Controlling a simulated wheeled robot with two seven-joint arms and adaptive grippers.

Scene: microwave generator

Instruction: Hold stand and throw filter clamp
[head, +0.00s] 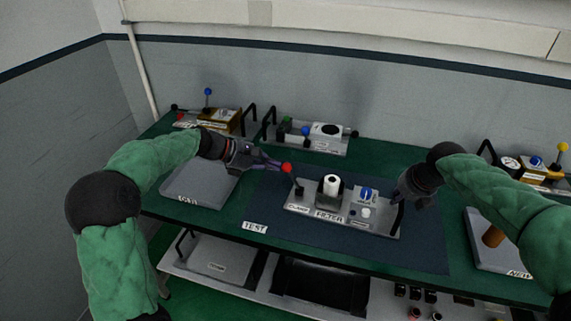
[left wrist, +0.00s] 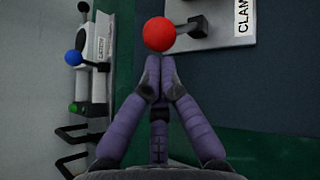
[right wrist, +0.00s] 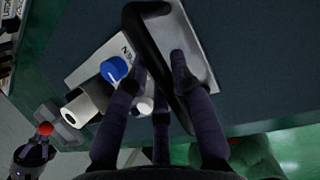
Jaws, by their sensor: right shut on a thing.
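The filter stand (head: 382,219) is a grey plate on the dark mat, labelled CLAMP and FILTER. It carries a red-balled clamp lever (head: 286,168), a white and black filter cylinder (head: 331,186) and a blue knob (head: 366,194). My left gripper (head: 278,166) is shut, its fingertips together right at the red ball, which shows just beyond the tips in the left wrist view (left wrist: 173,34). Whether they touch is unclear. My right gripper (head: 402,192) is shut on the stand's black handle (right wrist: 150,40) at the right end.
A grey tray (head: 195,187) lies left of the mat and another tray (head: 485,255) is at the right. Other stands with levers (head: 325,141) stand along the back. A lower shelf (head: 215,255) runs beneath the green table. The mat's front is clear.

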